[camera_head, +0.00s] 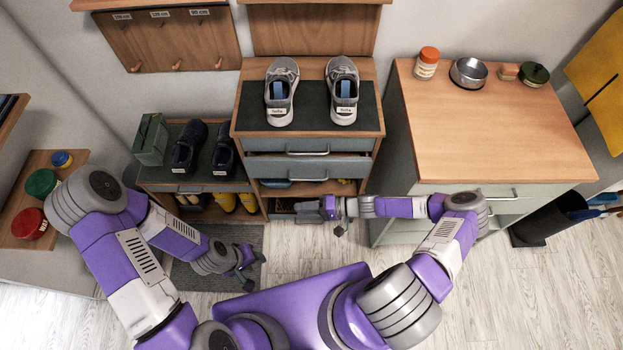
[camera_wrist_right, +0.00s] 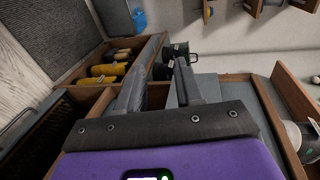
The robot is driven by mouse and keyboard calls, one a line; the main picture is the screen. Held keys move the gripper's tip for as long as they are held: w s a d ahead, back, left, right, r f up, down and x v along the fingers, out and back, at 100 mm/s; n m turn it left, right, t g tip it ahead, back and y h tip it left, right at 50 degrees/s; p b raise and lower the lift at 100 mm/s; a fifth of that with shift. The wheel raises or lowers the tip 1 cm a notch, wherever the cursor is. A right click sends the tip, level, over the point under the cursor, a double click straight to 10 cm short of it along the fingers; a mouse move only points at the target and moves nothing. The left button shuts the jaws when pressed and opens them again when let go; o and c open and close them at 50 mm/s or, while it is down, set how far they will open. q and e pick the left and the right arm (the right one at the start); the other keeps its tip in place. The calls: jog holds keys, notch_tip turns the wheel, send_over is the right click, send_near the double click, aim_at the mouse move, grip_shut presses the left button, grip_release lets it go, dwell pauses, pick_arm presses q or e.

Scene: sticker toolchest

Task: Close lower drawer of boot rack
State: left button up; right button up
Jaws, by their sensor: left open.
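The boot rack (camera_head: 378,122) stands in the middle of the head view, with two grey drawer fronts one above the other. The upper drawer (camera_head: 270,145) has a bar handle. The lower drawer (camera_head: 270,169) sits under it with its own handle (camera_head: 308,180); its front seems to stand slightly forward, but how far is hard to tell. My right gripper (camera_head: 303,209) is low in front of the rack, below the lower drawer, pointing left. The right wrist view shows its fingers (camera_wrist_right: 161,75) apart with nothing between. My left gripper (camera_head: 256,271) is open and empty over the dark mat.
Grey sneakers (camera_head: 282,92) stand on the rack's top. A low shoe cabinet (camera_head: 160,176) with dark shoes and yellow boots is at left. A wood-topped cabinet (camera_head: 480,130) stands close on the right. A dark mat (camera_head: 190,275) lies on the floor at left.

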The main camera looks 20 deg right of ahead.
aim_at(311, 180)
jog(key=w+d+r+m+t, duration=0.2)
jog(key=w+d+t, duration=0.2)
jog(key=d+t, duration=0.45)
jog(key=shift+g, duration=0.85)
jog(key=w+a, duration=0.2)
jog(key=w, duration=0.1)
jog(key=w+a+b, duration=0.1)
jog(key=w, duration=0.1)
jog(key=shift+a+r, duration=0.15)
jog(key=shift+a, duration=0.25)
jog(key=shift+c, duration=0.2)
grip_shut()
